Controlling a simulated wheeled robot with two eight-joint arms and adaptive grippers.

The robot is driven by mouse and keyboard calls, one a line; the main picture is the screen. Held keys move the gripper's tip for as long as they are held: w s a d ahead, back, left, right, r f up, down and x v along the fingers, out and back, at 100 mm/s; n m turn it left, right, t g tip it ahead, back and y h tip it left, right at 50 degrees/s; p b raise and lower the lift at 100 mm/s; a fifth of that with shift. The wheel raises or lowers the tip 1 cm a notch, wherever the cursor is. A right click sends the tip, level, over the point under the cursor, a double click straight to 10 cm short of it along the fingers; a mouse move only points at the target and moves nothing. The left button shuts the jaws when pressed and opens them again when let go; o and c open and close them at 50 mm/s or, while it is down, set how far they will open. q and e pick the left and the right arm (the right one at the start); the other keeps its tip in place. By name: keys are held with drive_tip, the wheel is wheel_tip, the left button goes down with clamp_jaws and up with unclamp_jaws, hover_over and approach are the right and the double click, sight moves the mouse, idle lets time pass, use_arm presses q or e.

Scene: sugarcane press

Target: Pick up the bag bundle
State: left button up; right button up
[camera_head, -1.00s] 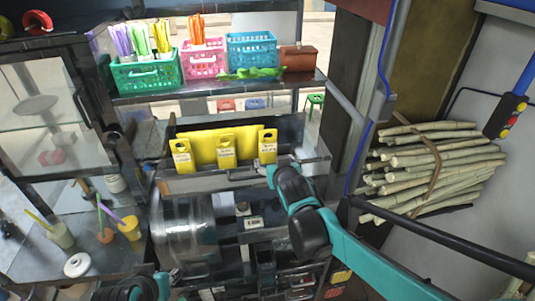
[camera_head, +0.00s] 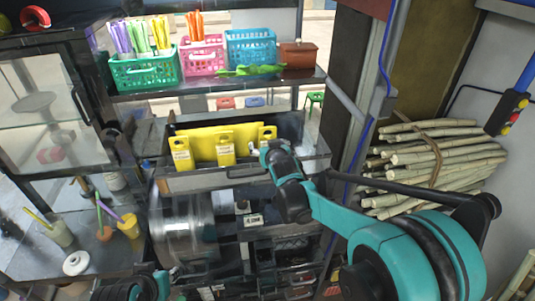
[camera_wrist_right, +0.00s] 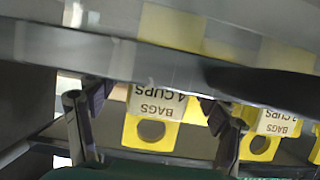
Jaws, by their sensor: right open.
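Several yellow bag bundles with white labels hang at the front of a metal bin in the head view: a left bundle (camera_head: 181,153), a middle bundle (camera_head: 225,149) and a right bundle (camera_head: 267,134). My right gripper (camera_head: 261,151) is at the right bundle; my wrist partly covers its fingers. In the right wrist view my right gripper (camera_wrist_right: 152,100) is open, with one finger on each side of a bundle (camera_wrist_right: 153,118) whose label reads upside down. Another bundle (camera_wrist_right: 262,130) is beyond the right finger. My left arm shows only at the bottom left; its jaws are unclear.
The metal bin's front wall (camera_head: 210,180) is just below the bundles. Above it, a shelf holds a green basket (camera_head: 147,72), a pink basket (camera_head: 202,57) and a blue basket (camera_head: 252,48). Sugarcane stalks (camera_head: 435,160) are stacked at right. Cups stand on the left counter.

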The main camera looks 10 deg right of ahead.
drive_tip(key=shift+s, duration=0.1)
drive_tip(key=c, duration=1.2)
drive_tip(key=shift+r, duration=0.1)
wheel_tip(320, 180, up, 18)
drive_tip(key=shift+f+p, duration=0.1)
drive_tip(key=shift+p, duration=1.15)
